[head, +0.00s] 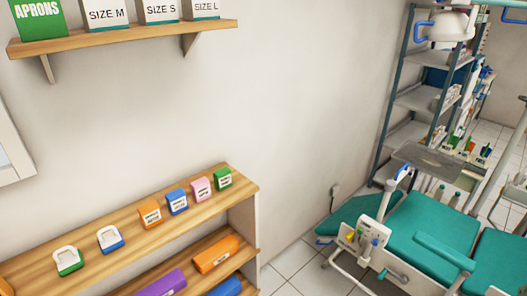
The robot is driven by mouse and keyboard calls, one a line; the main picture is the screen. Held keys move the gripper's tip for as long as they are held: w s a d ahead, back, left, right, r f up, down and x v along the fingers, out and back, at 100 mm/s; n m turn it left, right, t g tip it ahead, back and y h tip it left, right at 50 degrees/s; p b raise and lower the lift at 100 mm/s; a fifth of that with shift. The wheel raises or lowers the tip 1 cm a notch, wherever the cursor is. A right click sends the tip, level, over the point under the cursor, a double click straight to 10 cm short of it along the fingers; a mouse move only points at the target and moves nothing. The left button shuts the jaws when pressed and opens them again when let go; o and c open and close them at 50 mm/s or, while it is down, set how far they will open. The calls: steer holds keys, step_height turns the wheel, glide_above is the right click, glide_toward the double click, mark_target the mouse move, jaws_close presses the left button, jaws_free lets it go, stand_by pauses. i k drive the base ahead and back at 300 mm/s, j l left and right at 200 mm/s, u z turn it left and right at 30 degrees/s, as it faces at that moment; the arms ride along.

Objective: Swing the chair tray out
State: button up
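The dental chair (430,235) has teal cushions and a white frame, and stands at the lower right in the head view, partly cut off by the frame edge. A flat grey tray (428,160) sits over the far part of the chair. A white arm with a blue part (403,173) rises close to the tray's left end; whether it joins the tray I cannot tell. A white unit with knobs (366,240) stands at the chair's left side. My gripper is not in view.
A wooden shelf unit (190,210) with small coloured boxes stands along the wall at lower left. A wall shelf (130,38) holds boxes above it. A metal rack (418,98) stands behind the chair. A lamp head (449,26) hangs at upper right. Some tiled floor (298,268) shows clear between shelf and chair.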

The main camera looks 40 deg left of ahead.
mark_target(443, 167)
steer(key=u, duration=2.9)
steer(key=z, duration=2.7)
steer(key=i+j, duration=0.15)
steer(key=i, duration=0.25)
steer(key=i+j+u, duration=0.1)
steer(key=i, duration=0.3)
